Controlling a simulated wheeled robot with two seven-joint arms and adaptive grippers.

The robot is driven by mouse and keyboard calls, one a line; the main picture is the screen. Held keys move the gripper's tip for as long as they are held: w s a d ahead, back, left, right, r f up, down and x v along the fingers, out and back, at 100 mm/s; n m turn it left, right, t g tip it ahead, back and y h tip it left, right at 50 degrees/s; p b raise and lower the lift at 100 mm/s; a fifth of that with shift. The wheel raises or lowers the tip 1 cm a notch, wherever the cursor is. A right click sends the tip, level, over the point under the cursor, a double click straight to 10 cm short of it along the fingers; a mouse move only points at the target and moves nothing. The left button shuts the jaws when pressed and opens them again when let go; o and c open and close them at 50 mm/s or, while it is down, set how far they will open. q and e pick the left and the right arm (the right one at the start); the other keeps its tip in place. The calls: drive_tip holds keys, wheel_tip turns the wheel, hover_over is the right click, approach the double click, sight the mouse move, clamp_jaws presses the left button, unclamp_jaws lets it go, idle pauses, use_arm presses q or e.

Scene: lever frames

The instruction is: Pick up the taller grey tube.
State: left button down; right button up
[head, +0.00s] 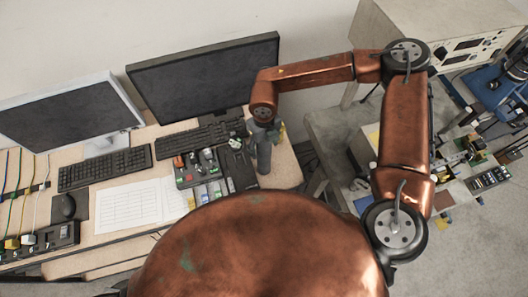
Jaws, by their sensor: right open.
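My right arm reaches over the desk from the right, and its wrist ends above the desk's right part. My right gripper (262,130) is small and dark here, pointing down and open. A grey upright cylinder (264,158), which looks like a grey tube, shows directly below it near the desk's right end. The gripper and the cylinder overlap in this view, so I cannot tell whether they touch. A second, shorter tube cannot be made out. My left gripper is not in view.
Left of the cylinder are a dark device (238,162) and a board with small colored parts (200,168). Two monitors (205,80), keyboards (105,168) and paper sheets (130,205) fill the desk (285,168). A cluttered bench stands right.

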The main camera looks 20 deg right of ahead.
drive_tip(key=shift+f, duration=0.3)
drive_tip(key=shift+c, duration=0.5)
clamp_jaws()
drive_tip(key=shift+r, duration=0.1)
